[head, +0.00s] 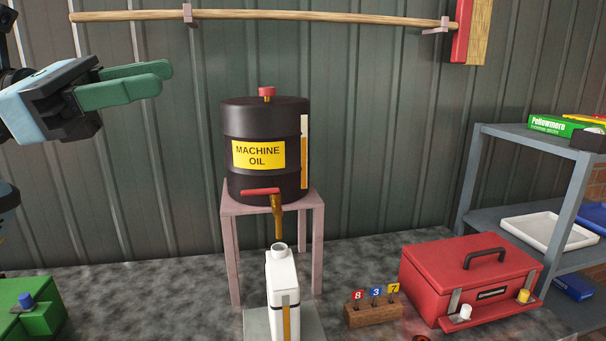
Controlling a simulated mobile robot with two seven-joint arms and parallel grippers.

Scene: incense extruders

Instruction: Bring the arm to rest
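My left gripper (166,77) is high at the upper left, in front of the corrugated wall. Its two green fingers point right and stand a little apart, with nothing seen between them. It is up and to the left of the black machine oil drum (267,120), well clear of it. The drum stands on a pinkish stand (229,212), its tap with a red lever (261,191) over the mouth of a white bottle (281,270). My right gripper is not in view.
A wooden rod (320,16) runs along the wall above. A green box (25,308) is at lower left. A wooden block with number tags (373,315) and a red toolbox (455,270) are at right, near a grey shelf (540,145).

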